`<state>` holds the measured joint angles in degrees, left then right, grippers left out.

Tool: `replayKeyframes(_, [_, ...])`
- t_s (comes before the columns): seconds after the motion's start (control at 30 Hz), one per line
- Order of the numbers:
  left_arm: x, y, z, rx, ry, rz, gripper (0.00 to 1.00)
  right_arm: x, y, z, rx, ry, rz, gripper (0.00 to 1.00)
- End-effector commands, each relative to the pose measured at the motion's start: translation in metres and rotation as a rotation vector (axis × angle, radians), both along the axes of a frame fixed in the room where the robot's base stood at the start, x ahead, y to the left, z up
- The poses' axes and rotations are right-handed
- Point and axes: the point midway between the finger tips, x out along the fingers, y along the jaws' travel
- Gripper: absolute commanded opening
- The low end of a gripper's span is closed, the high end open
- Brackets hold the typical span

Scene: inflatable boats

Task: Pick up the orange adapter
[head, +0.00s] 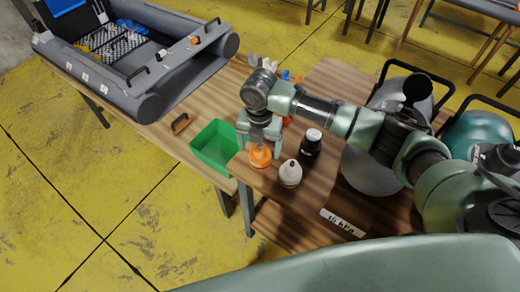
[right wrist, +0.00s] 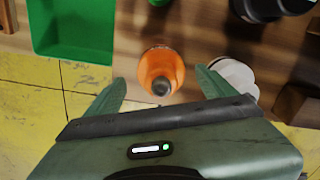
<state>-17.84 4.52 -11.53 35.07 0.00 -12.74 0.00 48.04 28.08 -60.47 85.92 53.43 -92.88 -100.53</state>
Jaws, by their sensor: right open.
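The orange adapter (head: 260,157) stands on the wooden table near its front corner. In the right wrist view the orange adapter (right wrist: 161,70) is a rounded orange piece with a dark round tip, between and a little beyond my open fingers. My right gripper (head: 257,140) points down just above and behind it in the head view. In the right wrist view my right gripper (right wrist: 160,88) has its fingers spread to either side, with nothing held. I cannot tell whether a finger touches the adapter. My left gripper is not in view.
A white adapter (head: 290,174) and a black one (head: 311,142) stand close to the right. A green bin (head: 215,146) is on the left. A grey inflatable boat (head: 150,60) lies on the far bench, with a wooden-handled brush (head: 181,123) nearby. A "10 kPa" label (head: 343,222) marks the front edge.

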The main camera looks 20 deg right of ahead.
Motion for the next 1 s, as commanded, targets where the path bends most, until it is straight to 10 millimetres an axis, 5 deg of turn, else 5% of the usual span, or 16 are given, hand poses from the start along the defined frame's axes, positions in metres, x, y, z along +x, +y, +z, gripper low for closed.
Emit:
replayKeyframes(0.17, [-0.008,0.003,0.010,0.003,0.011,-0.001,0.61,-0.003,-0.001,-0.027,-0.001,0.004,-0.001,0.85])
replayKeyframes(0.53, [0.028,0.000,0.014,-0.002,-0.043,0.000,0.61,-0.002,-0.002,-0.040,-0.001,0.000,0.001,0.85])
replayKeyframes(0.77, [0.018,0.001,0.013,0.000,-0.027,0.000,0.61,-0.002,-0.002,-0.039,-0.001,0.000,0.000,0.21])
replayKeyframes(1.0, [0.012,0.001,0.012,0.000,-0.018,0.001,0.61,-0.002,-0.002,-0.038,-0.001,-0.001,0.000,0.19])
